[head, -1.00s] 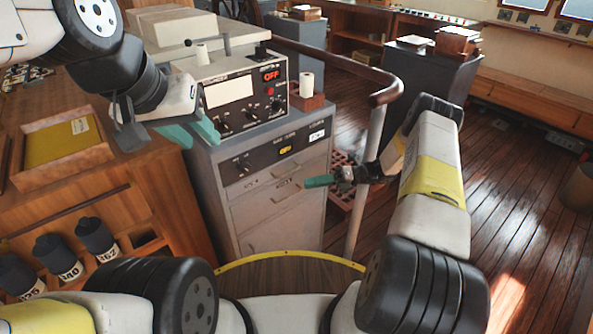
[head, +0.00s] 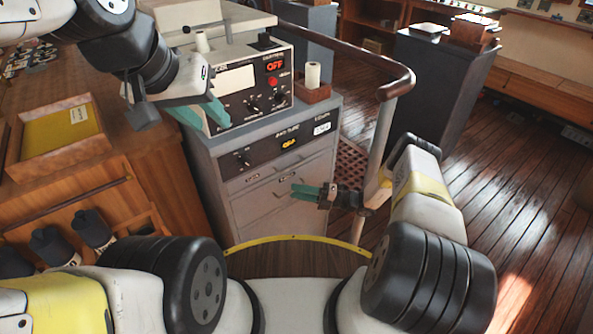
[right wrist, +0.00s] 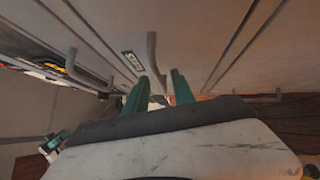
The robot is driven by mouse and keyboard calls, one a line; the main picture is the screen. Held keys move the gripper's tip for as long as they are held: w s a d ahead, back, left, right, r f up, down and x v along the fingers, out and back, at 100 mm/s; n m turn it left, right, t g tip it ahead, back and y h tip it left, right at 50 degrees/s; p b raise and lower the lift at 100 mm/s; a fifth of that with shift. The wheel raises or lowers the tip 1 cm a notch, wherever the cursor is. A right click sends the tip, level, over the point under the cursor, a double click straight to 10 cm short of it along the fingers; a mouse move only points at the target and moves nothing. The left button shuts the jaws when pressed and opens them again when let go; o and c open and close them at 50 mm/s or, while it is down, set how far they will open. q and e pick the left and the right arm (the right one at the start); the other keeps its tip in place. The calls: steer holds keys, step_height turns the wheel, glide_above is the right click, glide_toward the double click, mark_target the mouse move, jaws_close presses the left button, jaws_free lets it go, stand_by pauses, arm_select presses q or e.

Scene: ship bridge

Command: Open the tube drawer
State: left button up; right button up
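The grey cabinet (head: 212,165) stands ahead in the head view, with shut-looking drawer fronts (head: 250,208) below its switch panel. Their labels are too small to read, so I cannot tell which is the tube drawer. In the right wrist view a bar handle (right wrist: 155,62) sticks out beside a small label plate (right wrist: 132,62), and another handle (right wrist: 76,68) is further left. My right gripper (head: 302,191) is open close to the drawer fronts; its teal fingers (right wrist: 158,90) are parted near the handle's end. Contact is unclear. My left gripper (head: 205,117) is open beside the cabinet top's left edge.
A control box (head: 238,85) and a paper roll (head: 312,75) in a holder stand on the cabinet. A brown handrail (head: 345,68) with a pale post passes right of it, near my right gripper. A wooden desk with a yellow-based tray (head: 60,135) is left. Floor lies open at right.

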steer(key=shift+a, duration=0.3)
jaws_close()
stand_by(1.3)
